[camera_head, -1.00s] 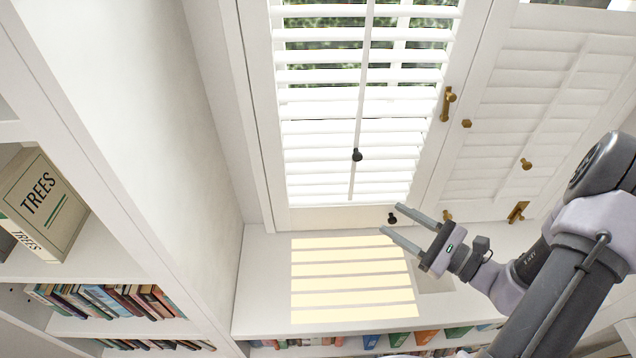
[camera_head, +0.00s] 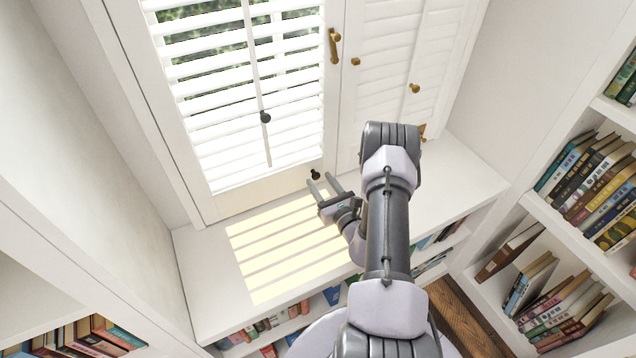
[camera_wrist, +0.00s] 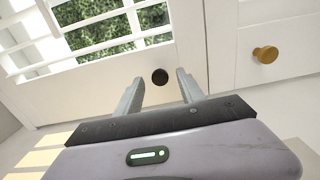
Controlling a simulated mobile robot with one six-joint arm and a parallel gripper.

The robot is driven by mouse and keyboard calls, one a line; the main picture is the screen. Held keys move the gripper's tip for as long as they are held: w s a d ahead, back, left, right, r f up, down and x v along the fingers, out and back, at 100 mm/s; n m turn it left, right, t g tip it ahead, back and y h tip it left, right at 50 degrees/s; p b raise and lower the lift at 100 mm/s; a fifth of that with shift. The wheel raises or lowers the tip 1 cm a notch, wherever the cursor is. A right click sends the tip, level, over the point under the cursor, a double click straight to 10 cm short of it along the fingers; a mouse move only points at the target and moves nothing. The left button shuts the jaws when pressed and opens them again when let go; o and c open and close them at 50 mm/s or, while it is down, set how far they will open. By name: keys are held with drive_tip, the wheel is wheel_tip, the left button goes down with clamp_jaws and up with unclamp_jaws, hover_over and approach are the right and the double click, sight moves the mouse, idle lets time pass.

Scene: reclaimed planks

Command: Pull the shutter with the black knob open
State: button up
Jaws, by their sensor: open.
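The left shutter (camera_head: 205,200) is white and louvered, and looks closed in its frame. A small black knob (camera_head: 315,174) sits at the lower right of its bottom rail. In the wrist view the black knob (camera_wrist: 160,77) appears between and just beyond my fingertips. A second black knob (camera_head: 265,116) is on the tilt rod. My gripper (camera_head: 319,180) is open and empty, pointing at the bottom-rail knob. I cannot tell whether the fingers reach around it.
The right shutter (camera_head: 385,75) has brass knobs, one (camera_wrist: 265,54) right of my gripper in the wrist view. A brass handle (camera_head: 334,45) is on the left shutter's right edge. The sill (camera_head: 200,270) below is bare. Bookshelves (camera_head: 560,235) stand on both sides.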

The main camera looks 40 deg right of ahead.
drive_tip(key=shift+x, duration=1)
clamp_jaws()
idle(0.7)
